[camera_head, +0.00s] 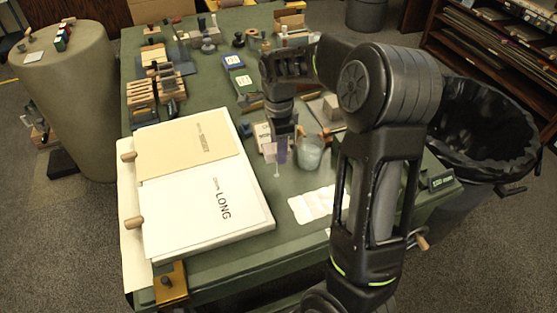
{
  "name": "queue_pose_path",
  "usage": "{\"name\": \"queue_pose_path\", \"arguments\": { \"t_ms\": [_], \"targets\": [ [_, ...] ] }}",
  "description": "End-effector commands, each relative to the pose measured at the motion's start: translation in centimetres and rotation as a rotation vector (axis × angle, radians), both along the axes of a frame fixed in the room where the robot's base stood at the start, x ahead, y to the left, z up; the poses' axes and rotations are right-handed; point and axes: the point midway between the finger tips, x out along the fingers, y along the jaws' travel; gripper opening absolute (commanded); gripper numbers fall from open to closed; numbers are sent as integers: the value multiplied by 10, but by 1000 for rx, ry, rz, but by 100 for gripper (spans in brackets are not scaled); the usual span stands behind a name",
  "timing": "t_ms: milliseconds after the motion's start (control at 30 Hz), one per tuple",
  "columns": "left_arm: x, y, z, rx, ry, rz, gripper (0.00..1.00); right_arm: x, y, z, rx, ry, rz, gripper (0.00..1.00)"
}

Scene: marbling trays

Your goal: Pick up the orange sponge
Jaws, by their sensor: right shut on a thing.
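I cannot make out an orange sponge clearly in the head view. My right arm comes in from the lower right and bends over the green table (290,240). My right gripper (277,158) points down over the table's middle, just right of the large boards. It is shut on a small pale purplish thing (276,152), whose shape is unclear. A clear cup (309,153) stands close to the right of the gripper. My arm hides part of the table's right side. My left gripper is out of view.
Boards marked SHORT (180,150) and LONG (190,215) cover the table's front left. White sheets (316,204) lie right of them. Blocks, stamps and small jars crowd the back. A black-lined bin (488,125) stands at the right. The front middle is fairly clear.

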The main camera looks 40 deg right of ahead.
Motion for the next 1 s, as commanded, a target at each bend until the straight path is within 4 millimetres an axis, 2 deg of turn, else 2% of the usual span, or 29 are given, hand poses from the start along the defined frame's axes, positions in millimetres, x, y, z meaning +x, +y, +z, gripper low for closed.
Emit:
{"name": "queue_pose_path", "arguments": {
  "t_ms": [100, 200, 833, 1000],
  "targets": [
    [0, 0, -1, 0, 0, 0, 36, 1, 0, 13, -1, -3, 1, 24],
    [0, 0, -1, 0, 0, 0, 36, 0, 0, 18, 0, 0, 0, 24],
    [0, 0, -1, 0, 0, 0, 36, 0, 1, 17, 0, 0, 5, 24],
    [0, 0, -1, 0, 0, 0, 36, 5, 12, 17, 1, 1, 103, 24]
  ]
}}
